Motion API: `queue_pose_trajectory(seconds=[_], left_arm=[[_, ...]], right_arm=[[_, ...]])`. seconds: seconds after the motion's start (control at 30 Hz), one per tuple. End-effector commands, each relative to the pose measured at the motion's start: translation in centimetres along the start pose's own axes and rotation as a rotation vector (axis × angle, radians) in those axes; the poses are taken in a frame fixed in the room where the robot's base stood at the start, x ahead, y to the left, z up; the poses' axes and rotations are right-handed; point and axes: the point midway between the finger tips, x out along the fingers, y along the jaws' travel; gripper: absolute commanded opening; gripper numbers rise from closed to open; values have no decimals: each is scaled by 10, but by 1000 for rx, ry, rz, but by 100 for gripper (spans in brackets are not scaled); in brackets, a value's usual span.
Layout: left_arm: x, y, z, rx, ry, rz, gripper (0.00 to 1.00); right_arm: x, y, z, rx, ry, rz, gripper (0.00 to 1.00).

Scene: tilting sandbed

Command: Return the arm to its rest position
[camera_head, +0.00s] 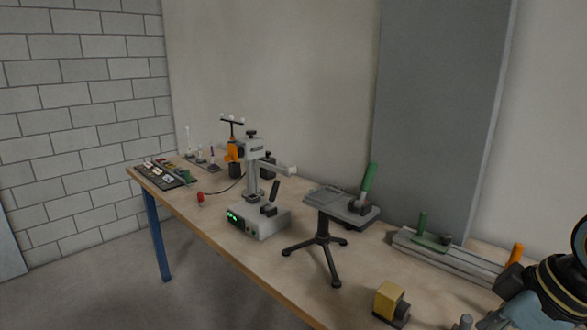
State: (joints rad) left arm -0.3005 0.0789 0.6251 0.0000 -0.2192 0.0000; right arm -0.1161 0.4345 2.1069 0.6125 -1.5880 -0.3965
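Part of my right arm shows at the lower right corner, dark with a yellow ring, in front of the bench's near right end. Its gripper fingers do not show. My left arm and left gripper are not in view. The wooden workbench (237,255) runs from the far left to the lower right. The rest position itself is not marked by anything I can see.
On the bench stand a grey device with a green display (257,222), a tripod stand with a tilted grey plate and green handle (340,205), a grey rail with a green lever (445,255) and a yellow block (388,299). Bare wood lies along the front edge.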

Motion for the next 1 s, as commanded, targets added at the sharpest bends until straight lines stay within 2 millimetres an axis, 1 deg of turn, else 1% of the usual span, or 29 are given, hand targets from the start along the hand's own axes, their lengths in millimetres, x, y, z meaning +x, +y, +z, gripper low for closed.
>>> queue_pose_trajectory(seconds=[0.03, 0.13, 0.27, 0.37, 0.6, 0.77, 0.8, 1.0], left_arm=[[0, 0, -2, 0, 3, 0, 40], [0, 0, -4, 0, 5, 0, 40], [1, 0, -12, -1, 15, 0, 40], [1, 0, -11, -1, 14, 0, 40], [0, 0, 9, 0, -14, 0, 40], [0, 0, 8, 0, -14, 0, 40], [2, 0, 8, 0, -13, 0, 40], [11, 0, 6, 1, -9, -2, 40]], right_arm=[[2, -7, 4, 18, -4, 6, 69], [4, -19, 14, 61, -16, 28, 69], [5, -38, 29, 133, -32, 63, 69], [3, -53, 43, 203, -45, 98, 69], [-13, -83, 78, 393, -75, 203, 69], [-31, -98, 102, 522, -94, 281, 69], [-25, -96, 106, 535, -100, 290, 69], [33, -86, 122, 535, -119, 282, 69]])
